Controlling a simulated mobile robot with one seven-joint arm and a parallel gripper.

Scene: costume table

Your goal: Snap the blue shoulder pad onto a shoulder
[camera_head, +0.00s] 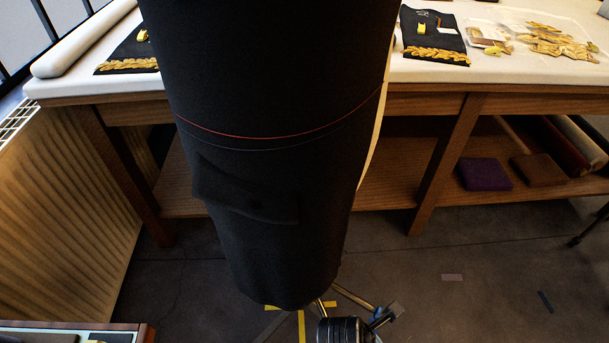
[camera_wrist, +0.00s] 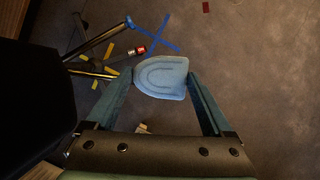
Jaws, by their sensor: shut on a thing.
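The light blue shoulder pad (camera_wrist: 162,77), rounded with a curved stitch line, is held between the two fingertips of my gripper (camera_wrist: 161,79) in the wrist view. The fingers press on its left and right edges, with the floor below it. The dark garment on an upright form (camera_head: 285,110) fills the middle of the head view, with a red line around it and a pocket flap. Its shoulders are out of frame. A black mass, probably this garment, is at the left of the wrist view (camera_wrist: 35,90). My gripper and the pad do not show in the head view.
A wooden table (camera_head: 510,102) with a white cover stands behind the form. It carries dark pieces with gold trim (camera_head: 435,50) and gold pieces in clear packs (camera_head: 550,42). Stand legs (camera_wrist: 95,68) spread over taped floor. Floor at right is mostly clear.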

